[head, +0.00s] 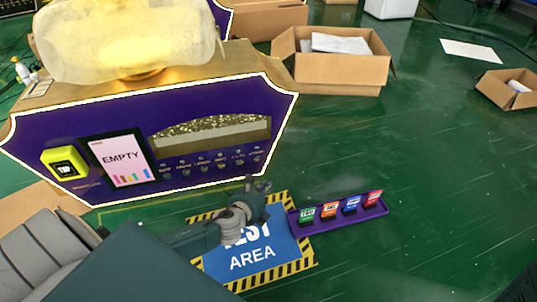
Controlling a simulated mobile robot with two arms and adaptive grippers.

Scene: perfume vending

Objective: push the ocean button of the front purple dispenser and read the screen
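The purple dispenser (60,132) with white edging and a gold top stands at the left. Its screen (122,160) reads "EMPTY" above several small coloured bars. Right of the screen is a row of small buttons (204,167) under a curved window; their labels are too small to read, so I cannot tell which is ocean. My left gripper (259,185) is just below the right end of that row, in front of the dispenser. No contact with a button is visible. Its fingers are small and dark, and their opening is unclear. My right gripper is out of view.
A yellow tap button (64,162) sits left of the screen. A blue "TEST AREA" mat (255,262) lies below my gripper, beside a purple rack (340,217) of coloured cards. Open cardboard boxes (335,73) stand behind. The green floor at right is mostly clear.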

